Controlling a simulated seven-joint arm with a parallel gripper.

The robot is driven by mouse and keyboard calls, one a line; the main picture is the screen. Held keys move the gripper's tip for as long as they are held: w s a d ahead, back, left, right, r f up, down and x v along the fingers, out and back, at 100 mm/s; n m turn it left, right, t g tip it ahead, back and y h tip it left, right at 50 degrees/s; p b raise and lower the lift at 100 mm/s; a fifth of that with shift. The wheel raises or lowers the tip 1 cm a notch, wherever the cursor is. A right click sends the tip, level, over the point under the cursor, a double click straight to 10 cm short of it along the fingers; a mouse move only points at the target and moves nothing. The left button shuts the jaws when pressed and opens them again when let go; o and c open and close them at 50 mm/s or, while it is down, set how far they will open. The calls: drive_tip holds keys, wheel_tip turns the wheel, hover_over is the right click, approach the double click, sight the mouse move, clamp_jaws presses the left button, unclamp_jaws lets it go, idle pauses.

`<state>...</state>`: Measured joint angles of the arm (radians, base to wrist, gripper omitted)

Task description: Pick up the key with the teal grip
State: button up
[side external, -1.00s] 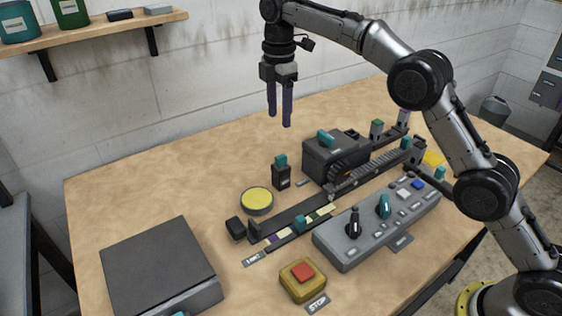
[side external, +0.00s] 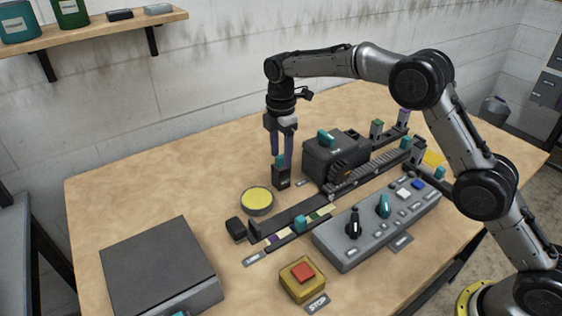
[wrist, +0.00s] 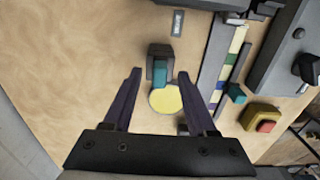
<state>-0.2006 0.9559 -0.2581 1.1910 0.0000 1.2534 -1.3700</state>
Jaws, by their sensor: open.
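The key with the teal grip (side external: 280,161) stands upright in a small dark block (side external: 281,180) behind the yellow disc. In the wrist view the teal grip (wrist: 161,72) shows in front of the dark block (wrist: 160,50), between the lines of my two fingers. My gripper (side external: 282,163) is open, pointing down, with its purple fingers at the height of the grip, one on each side in the picture. In the wrist view my gripper (wrist: 160,72) has nothing held. I cannot tell whether a finger touches the grip. The key's lower part is hidden.
A yellow disc (side external: 257,200) lies in front of the block. A dark machine with a teal knob (side external: 326,138) stands close to the right. A slide rail with a coloured strip, a grey control panel (side external: 350,245) and a red stop button (side external: 302,272) are nearer.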

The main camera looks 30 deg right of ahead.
drive_tip(key=shift+f, duration=0.2)
clamp_jaws()
drive_tip(key=shift+r, duration=0.15)
idle(0.3)
